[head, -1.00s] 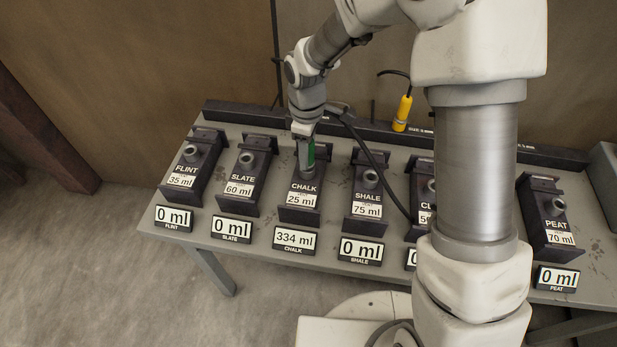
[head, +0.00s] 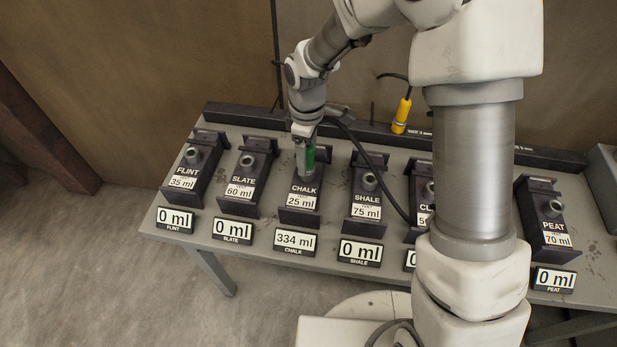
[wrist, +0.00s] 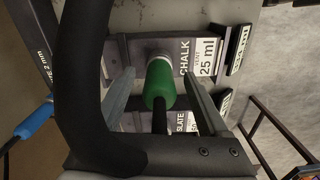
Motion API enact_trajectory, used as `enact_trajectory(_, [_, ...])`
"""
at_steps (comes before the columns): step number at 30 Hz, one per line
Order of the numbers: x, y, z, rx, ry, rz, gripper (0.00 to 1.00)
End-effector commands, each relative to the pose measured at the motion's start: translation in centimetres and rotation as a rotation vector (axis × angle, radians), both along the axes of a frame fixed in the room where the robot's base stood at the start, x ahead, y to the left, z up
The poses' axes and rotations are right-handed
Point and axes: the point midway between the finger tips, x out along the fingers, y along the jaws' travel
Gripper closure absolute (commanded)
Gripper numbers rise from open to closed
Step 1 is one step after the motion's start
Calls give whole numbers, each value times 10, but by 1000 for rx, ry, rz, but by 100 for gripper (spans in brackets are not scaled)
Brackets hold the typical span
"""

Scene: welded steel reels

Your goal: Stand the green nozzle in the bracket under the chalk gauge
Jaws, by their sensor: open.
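The green nozzle (head: 310,156) is upright at the chalk bracket (head: 300,212), a dark housing labelled CHALK, 25 ml. In the wrist view the nozzle (wrist: 160,82) meets the pale round collar of that bracket; how deep it sits is hidden. The chalk gauge (head: 294,240) in front reads 334 ml. My gripper (wrist: 160,76) is open, with one finger on each side of the nozzle and gaps visible. In the head view my gripper (head: 305,168) partly covers the nozzle and collar.
Similar housings stand on both sides, slate (head: 243,187) at left and shale (head: 367,203) at right. A yellow nozzle (head: 403,112) stands at the back rail. A blue nozzle (wrist: 35,120) shows in the wrist view. A dark hose (head: 375,160) arcs past the shale housing.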

Motion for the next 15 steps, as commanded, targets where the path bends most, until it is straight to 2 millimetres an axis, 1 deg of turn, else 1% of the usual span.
enact_trajectory(1, [0, 0, 9, 1, -1, 0, 22])
enact_trajectory(15, [0, 0, 52, 1, -1, -1, 22])
